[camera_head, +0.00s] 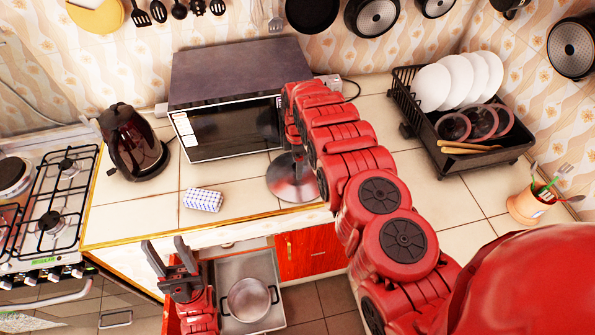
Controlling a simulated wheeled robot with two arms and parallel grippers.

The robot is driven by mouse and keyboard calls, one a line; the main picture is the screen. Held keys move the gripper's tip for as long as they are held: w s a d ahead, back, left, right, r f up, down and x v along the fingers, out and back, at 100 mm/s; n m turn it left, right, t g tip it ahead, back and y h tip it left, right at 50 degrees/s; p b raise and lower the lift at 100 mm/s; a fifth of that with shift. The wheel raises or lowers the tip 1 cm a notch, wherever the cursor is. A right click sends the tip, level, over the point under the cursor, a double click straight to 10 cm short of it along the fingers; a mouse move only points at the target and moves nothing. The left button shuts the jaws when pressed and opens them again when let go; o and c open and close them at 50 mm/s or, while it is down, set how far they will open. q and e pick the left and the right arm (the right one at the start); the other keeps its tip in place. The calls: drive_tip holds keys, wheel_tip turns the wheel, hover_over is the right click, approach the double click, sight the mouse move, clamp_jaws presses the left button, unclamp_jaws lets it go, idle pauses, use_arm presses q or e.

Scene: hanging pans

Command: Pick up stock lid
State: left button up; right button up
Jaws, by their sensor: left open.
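The stock lid (289,185), a round shiny steel disc, shows at the front part of the counter, below the microwave; I cannot tell whether it rests on the tiles or is raised. My right arm comes in from the right, and its gripper (297,150) points down over the lid. The arm hides much of that gripper and the lid's top, so its hold on the lid's handle is unclear. My left gripper (164,257) is open and empty, fingers upward, in front of the counter. A steel pot (249,299) without a lid stands in the open drawer (232,267) below.
A microwave (225,134) and a dark kettle (130,143) stand behind. A patterned sponge (203,200) lies left of the lid. The stove (48,205) is at left; a dish rack (485,157) and utensil pot (524,207) are at right. Free tiles lie between sponge and lid.

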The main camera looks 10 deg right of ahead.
drive_tip(key=shift+f, duration=1.05)
clamp_jaws()
